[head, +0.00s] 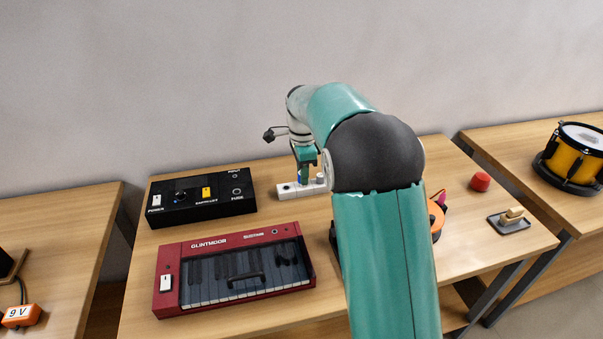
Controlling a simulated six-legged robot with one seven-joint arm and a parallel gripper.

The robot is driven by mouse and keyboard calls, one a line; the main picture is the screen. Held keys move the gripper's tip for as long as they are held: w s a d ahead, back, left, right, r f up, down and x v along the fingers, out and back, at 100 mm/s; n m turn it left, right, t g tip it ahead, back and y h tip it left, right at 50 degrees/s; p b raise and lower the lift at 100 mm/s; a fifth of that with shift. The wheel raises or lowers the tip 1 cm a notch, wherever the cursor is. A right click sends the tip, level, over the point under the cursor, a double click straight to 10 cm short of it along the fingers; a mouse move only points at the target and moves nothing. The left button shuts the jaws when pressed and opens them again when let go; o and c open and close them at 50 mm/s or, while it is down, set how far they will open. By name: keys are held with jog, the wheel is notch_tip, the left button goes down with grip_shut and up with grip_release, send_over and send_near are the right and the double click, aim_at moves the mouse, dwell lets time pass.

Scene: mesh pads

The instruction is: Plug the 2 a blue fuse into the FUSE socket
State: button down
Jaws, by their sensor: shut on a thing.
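The black box (200,197) stands at the back left of the table, with a yellow switch and printed labels. Its FUSE socket (237,192) is a small round fitting near the right end, above the FUSE label, and looks uncovered. My gripper (303,175) points down over the white fuse holder (288,191), right of the black box. It is shut on the blue fuse (301,178), of which only a small blue patch shows between the fingers. I cannot tell whether the fuse still touches the holder. A grey piece (320,179) stands at the holder's right end.
A red keyboard (235,269) lies in front of the black box. My arm hides the table's middle and part of an orange object (437,218). A red cylinder (480,181) and a small tray (497,225) are at the right. Bare tabletop lies between box and holder.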

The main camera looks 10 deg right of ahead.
jog(key=shift+r, duration=1.6)
jog(key=shift+r, duration=0.15)
jog(key=shift+r, duration=1.4)
jog(key=shift+w+f, duration=0.1)
jog(key=shift+w, duration=0.05)
